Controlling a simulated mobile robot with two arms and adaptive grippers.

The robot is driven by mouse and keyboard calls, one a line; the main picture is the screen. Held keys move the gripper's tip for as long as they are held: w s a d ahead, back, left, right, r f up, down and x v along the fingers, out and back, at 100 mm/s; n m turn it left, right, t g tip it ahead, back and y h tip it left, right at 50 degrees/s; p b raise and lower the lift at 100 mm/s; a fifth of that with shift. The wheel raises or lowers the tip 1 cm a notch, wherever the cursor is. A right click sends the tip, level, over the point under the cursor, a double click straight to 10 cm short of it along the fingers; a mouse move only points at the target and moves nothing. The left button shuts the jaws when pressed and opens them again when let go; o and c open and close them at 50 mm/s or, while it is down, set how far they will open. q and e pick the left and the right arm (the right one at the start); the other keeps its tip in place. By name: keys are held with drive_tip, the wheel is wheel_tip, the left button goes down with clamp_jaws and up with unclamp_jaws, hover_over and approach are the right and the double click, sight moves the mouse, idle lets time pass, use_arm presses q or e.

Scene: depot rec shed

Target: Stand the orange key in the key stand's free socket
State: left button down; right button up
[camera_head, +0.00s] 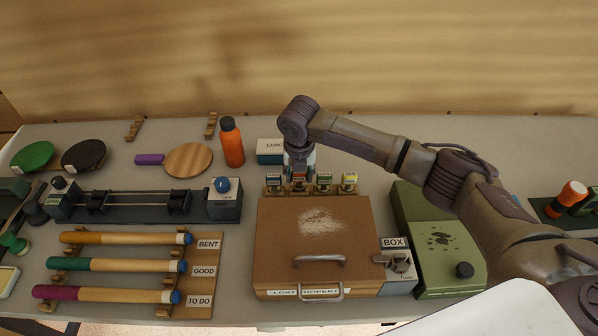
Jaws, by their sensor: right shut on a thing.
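The wooden key stand (311,192) is a low strip just behind the brown case. Several tagged keys stand along it, among them a green-tagged one (323,182) and a yellow-tagged one (348,181). My right gripper (299,174) points down over the stand, shut on the orange key (299,184). The orange key is in line between the leftmost key (273,183) and the green-tagged one. I cannot tell whether it is seated in the socket or just above it, as the gripper hides its upper part. My left gripper is not in view.
The brown lost property case (284,233) lies directly in front of the stand. A blue-grey lunch box (270,150) and orange bottle (232,145) stand behind and to the left. A green box (437,240) is at the right, under my right arm. Bare table lies behind the stand.

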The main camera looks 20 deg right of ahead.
drive_tip(key=shift+f, duration=0.55)
idle(0.6)
drive_tip(key=o, duration=1.2)
drive_tip(key=shift+c, duration=0.2)
drive_tip(key=shift+r+p, duration=4.35)
drive_tip(key=shift+r, duration=0.2)
drive_tip(key=shift+f, duration=0.1)
